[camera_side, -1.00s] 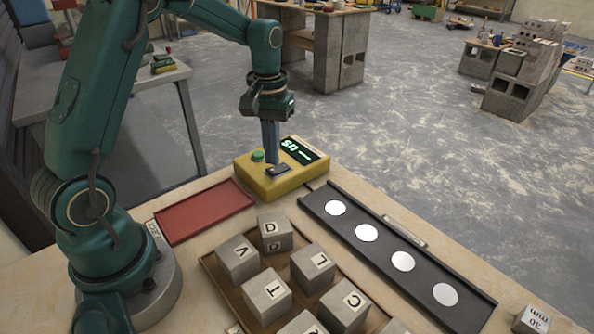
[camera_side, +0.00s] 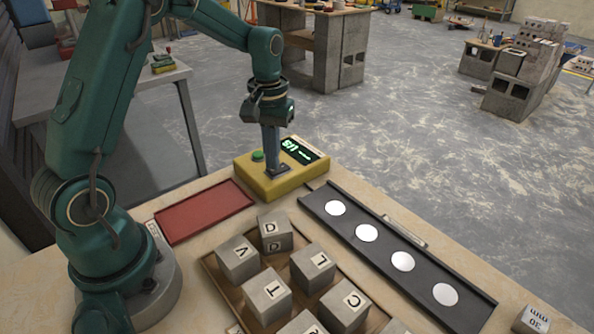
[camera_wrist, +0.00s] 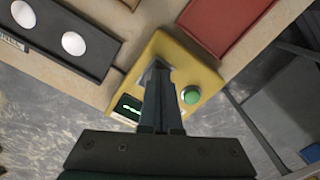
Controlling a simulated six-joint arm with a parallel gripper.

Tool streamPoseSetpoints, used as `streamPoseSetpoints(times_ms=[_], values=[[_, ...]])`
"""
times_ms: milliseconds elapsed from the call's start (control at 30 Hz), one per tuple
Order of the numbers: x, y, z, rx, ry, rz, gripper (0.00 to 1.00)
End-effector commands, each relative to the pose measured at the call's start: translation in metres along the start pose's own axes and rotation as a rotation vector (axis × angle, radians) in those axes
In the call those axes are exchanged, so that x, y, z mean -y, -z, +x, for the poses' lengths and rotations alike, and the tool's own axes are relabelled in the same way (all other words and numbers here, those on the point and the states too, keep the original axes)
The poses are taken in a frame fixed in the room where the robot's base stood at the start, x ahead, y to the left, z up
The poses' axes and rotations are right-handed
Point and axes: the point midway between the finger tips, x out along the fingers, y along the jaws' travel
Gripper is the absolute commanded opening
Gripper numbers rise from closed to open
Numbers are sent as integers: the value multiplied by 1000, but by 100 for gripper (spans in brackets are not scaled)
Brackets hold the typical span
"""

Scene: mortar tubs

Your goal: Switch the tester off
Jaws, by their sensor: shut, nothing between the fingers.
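The tester is a yellow box (camera_side: 258,184) at the far end of the table, with a green button (camera_side: 257,156) and a dark display with lit green characters (camera_side: 297,151). A dark switch plate (camera_side: 283,171) lies on its top. My gripper (camera_side: 277,170) is shut and empty, pointing down at this plate, with its tips at or just over it; contact cannot be told. In the wrist view the yellow box (camera_wrist: 200,62) lies under my fingers (camera_wrist: 159,75), with the green button (camera_wrist: 191,95) to their right. The fingers hide most of the switch.
A red tray (camera_side: 204,211) lies left of the tester. A black rail with several white discs (camera_side: 366,233) runs to the right. A wooden tray of lettered concrete cubes (camera_side: 268,296) stands in front. A small marked block (camera_side: 534,320) sits at the lower right.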

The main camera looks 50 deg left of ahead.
Motion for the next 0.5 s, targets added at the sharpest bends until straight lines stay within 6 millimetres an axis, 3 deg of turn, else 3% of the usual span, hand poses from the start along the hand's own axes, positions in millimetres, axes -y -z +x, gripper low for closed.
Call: streamPoseSetpoints(times_ms=[500], values=[[0,0,7,1,0,0,0]])
